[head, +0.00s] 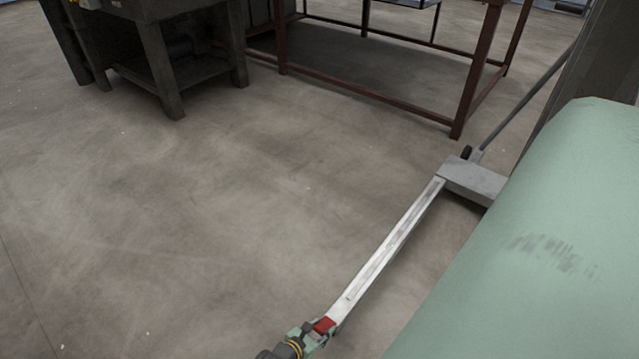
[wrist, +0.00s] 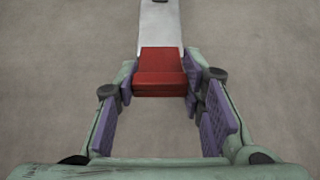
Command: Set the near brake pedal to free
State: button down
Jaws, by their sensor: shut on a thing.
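The red brake pedal (head: 324,325) sits at the near end of a long, pale grey bar (head: 390,245), low over the floor. It also shows in the wrist view (wrist: 160,62), at the upper middle, with the bar running away above it. My gripper (head: 313,337) is at the bottom of the head view, at the pedal's near end. In the wrist view my gripper (wrist: 160,84) has its purple-padded fingers on either side of the pedal and is shut on it. Whether the pedal is tilted, I cannot tell. No second pedal is in view.
The bar's far end meets a grey block (head: 474,180) with a dark wheel and slanted rod. A large green rounded body (head: 530,240) fills the right side. A brown frame table (head: 470,85) and dark machine stand (head: 160,60) are behind. The floor at left is clear.

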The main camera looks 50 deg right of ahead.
dwell(0.3)
jog(key=c, duration=1)
grip_release()
jog(key=shift+c, duration=0.2)
jog(key=shift+a+r, duration=0.3)
jog(key=shift+a, duration=0.15)
jog(key=v, duration=1.1)
